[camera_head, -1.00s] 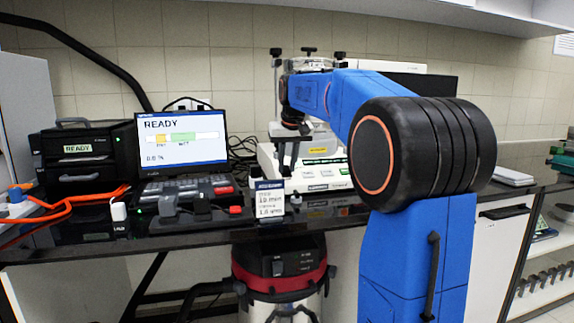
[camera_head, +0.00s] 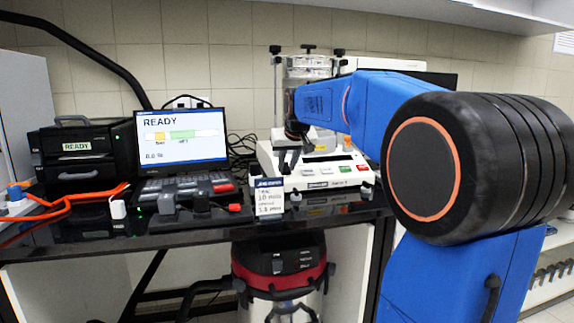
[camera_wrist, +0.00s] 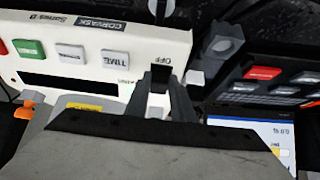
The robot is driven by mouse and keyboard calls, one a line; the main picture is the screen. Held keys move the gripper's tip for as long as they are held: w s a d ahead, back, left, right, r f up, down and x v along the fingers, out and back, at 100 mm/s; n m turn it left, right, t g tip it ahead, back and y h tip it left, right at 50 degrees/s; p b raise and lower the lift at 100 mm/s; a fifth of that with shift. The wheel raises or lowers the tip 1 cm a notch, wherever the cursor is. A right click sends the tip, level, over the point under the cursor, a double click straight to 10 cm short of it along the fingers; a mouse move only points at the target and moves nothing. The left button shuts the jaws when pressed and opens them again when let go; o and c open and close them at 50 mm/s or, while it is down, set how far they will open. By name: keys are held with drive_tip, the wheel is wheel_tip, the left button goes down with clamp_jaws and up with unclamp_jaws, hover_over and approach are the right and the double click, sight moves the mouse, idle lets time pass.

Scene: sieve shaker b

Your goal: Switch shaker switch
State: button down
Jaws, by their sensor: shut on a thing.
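The sieve shaker (camera_head: 318,178) is a white box with a clear sieve stack (camera_head: 305,68) on top, on the black bench. Its front panel (camera_wrist: 75,50) appears upside down in the wrist view. A small black switch (camera_wrist: 160,76) sits at the panel end by a label reading OFF. My gripper (camera_wrist: 161,88) has its dark fingers on either side of the switch and is shut on it. In the head view my gripper (camera_head: 287,160) is at the left end of the shaker's front. The switch is hidden there, and its on or off position cannot be told.
A laptop (camera_head: 183,138) showing READY stands to the left, with grey and red keys below. A printed card (camera_head: 269,200) stands at the bench edge just below my gripper. Orange cables (camera_head: 65,205) lie at far left. A red and black vacuum (camera_head: 280,265) is under the bench.

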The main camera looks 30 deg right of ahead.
drive_tip(key=c, duration=1.5)
unclamp_jaws()
drive_tip(key=v, duration=1.7)
drive_tip(key=shift+s+a+r, duration=0.1)
drive_tip(key=shift+r, duration=0.1)
drive_tip(key=s+a+f+n+g, duration=0.1)
drive_tip(key=s+a+f, duration=0.4)
drive_tip(key=s+f, duration=0.4)
drive_tip(key=s+a+f+n+y, duration=0.1)
drive_tip(key=s+a+f, duration=0.4)
drive_tip(key=s+f, duration=0.4)
drive_tip(key=s+a+f+n+g+y, duration=0.1)
drive_tip(key=s+a+f, duration=0.4)
drive_tip(key=s+f, duration=0.5)
wheel_tip(320, 180, down, 10)
drive_tip(key=shift+r+g, duration=0.1)
drive_tip(key=shift+g, duration=0.2)
